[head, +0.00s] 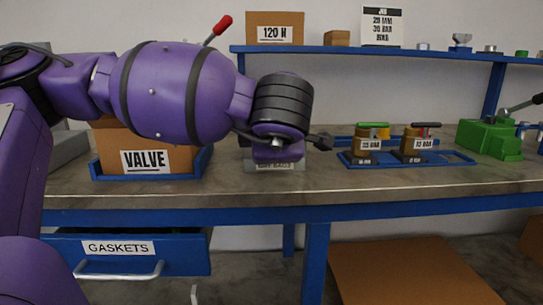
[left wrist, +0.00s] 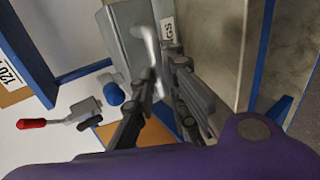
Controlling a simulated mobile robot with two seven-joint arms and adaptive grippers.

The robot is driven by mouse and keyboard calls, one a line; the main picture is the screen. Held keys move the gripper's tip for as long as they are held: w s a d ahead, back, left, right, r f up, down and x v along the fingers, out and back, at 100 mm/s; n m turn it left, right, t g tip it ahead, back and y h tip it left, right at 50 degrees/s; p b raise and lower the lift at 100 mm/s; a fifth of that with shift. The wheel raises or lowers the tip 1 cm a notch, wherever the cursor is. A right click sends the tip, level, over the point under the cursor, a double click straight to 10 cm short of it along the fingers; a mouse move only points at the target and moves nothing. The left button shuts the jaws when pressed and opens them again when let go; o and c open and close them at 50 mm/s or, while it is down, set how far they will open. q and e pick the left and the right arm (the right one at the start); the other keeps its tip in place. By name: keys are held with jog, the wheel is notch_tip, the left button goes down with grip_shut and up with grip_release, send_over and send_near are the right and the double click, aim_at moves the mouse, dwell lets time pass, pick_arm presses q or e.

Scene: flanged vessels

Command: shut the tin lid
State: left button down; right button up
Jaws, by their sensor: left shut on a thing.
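The grey metal tin (head: 262,166) stands on the bench, partly hidden behind my left wrist; its front label is mostly covered. In the left wrist view the tin (left wrist: 125,35) is close in front of my fingers, with part of a label showing. My left gripper (left wrist: 164,66) is shut on a pale, narrow strip (left wrist: 151,35) that looks like part of the tin's lid. I cannot tell the lid's angle. In the head view the dark fingers (head: 321,141) point right, just above the bench. My right gripper is in neither view.
A VALVE box (head: 148,160) in a blue tray stands left of the tin. A blue rack (head: 440,161) with two labelled pieces is to the right, then a green vise (head: 488,138). A shelf (head: 390,52) runs above. Bare bench lies in front.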

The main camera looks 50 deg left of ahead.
pick_arm(q)
jog(key=f, duration=0.2)
jog(key=shift+s+d+f, duration=0.2)
jog(key=shift+s+f, duration=0.1)
jog(key=shift+f, duration=0.05)
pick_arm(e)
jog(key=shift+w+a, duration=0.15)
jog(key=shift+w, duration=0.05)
pick_arm(q)
jog(key=c, duration=1.8)
grip_release()
jog(key=shift+w, duration=0.1)
jog(key=shift+r+g, duration=0.1)
jog(key=shift+g, duration=0.2)
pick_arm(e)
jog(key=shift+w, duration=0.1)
pick_arm(q)
jog(key=v, duration=1.2)
jog(key=shift+a+r, duration=0.15)
jog(key=shift+r, duration=0.2)
